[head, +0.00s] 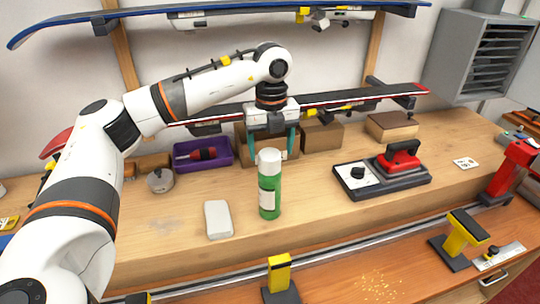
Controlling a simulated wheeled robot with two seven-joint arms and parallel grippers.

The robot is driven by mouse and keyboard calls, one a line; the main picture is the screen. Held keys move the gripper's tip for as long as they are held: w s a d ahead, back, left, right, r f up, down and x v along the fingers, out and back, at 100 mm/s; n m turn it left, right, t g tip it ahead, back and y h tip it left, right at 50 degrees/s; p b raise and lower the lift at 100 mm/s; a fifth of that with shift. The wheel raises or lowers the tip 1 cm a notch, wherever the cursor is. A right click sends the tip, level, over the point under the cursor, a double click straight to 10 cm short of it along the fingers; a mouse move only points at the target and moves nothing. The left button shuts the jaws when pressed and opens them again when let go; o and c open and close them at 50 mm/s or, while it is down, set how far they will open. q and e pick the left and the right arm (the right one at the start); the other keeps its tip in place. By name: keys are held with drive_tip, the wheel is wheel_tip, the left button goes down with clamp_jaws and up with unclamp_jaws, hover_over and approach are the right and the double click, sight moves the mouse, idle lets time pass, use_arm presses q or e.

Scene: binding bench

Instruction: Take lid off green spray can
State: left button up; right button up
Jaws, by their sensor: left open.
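The green spray can (268,199) stands upright on the wooden bench, with a pale label on its side. Its white lid (269,160) sits on top of it. My left gripper (270,152) points down at the can, its two teal fingers apart on either side of the lid's upper part in the picture. Whether the fingers touch the lid or hang behind it, I cannot tell. My right gripper is out of the picture.
A white block (218,219) lies left of the can. A purple bin (203,153) and cardboard boxes (321,135) stand behind. Yellow-topped vise stands (279,272) line the front rail.

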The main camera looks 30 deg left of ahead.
sight(270, 153)
use_arm(q)
wheel_tip(270, 153, down, 3)
drive_tip(key=shift+s+a+f+p, duration=0.15)
drive_tip(key=shift+f+p, duration=0.05)
drive_tip(key=shift+p, duration=0.15)
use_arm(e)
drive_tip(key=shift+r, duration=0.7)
use_arm(q)
drive_tip(key=shift+c, duration=0.2)
drive_tip(key=c, duration=1)
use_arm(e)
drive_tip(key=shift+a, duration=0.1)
